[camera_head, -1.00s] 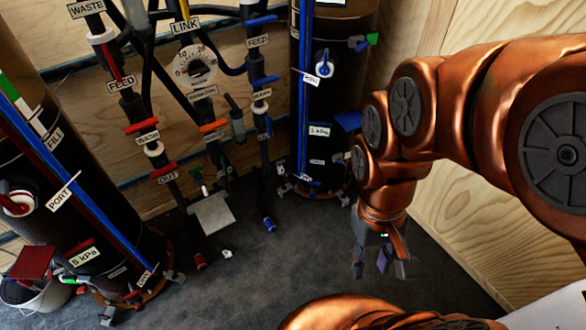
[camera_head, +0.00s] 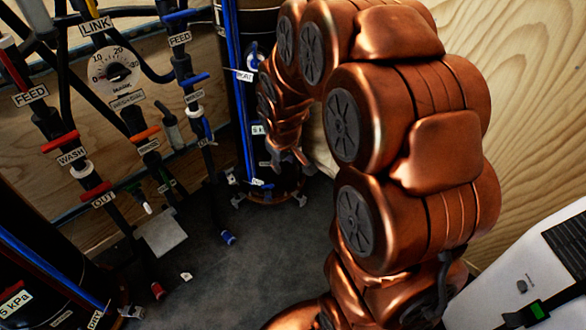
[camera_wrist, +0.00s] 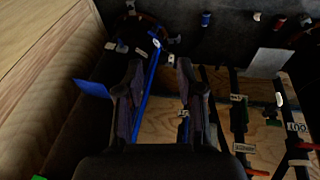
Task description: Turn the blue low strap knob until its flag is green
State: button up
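The blue-strapped black filter column (camera_head: 238,110) stands at the back, with a blue strap running down its front. Near its foot, small labels and pale fittings (camera_head: 257,182) sit at the strap's lower end; I cannot single out the low knob or its flag colour. My gripper (camera_head: 287,160) is beside the column's lower right, pointing down and partly hidden by my arm. In the wrist view my gripper (camera_wrist: 160,68) is open and empty. The blue strap (camera_wrist: 146,90) runs between its fingers, and a small white-and-blue fitting (camera_wrist: 156,43) lies beyond the tips.
A pipe panel with a dial gauge (camera_head: 115,72) and red and blue valve handles stands left of the column. A grey plate (camera_head: 160,232) and small loose pieces lie near the dark floor's left side. Plywood walls close the right. A blue flap (camera_wrist: 92,88) juts near my gripper.

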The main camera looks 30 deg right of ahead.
jog(key=w+d+f+n+t+b, duration=0.2)
jog(key=w+d+f+t+b, duration=0.15)
jog(key=w+d+f, duration=0.5)
jog(key=w+d+f+n+t+b, duration=0.1)
jog(key=w+d+f+t+b, duration=0.35)
jog(key=w+f, duration=0.7)
jog(key=w+d+f+n+t+y+b, duration=0.1)
jog(key=d+f+n+t+b, duration=0.25)
jog(key=f, duration=0.55)
jog(key=w+d+f+n+t+y+b, duration=0.1)
jog(key=d+f+t+y+b, duration=0.15)
jog(key=d+f+b, duration=0.5)
jog(key=w+a+b, duration=0.2)
jog(key=w, duration=0.6)
jog(key=shift+a+f+t+h, duration=0.25)
jog(key=shift+f+t+h, duration=0.1)
jog(key=shift+f, duration=0.1)
grip_shut()
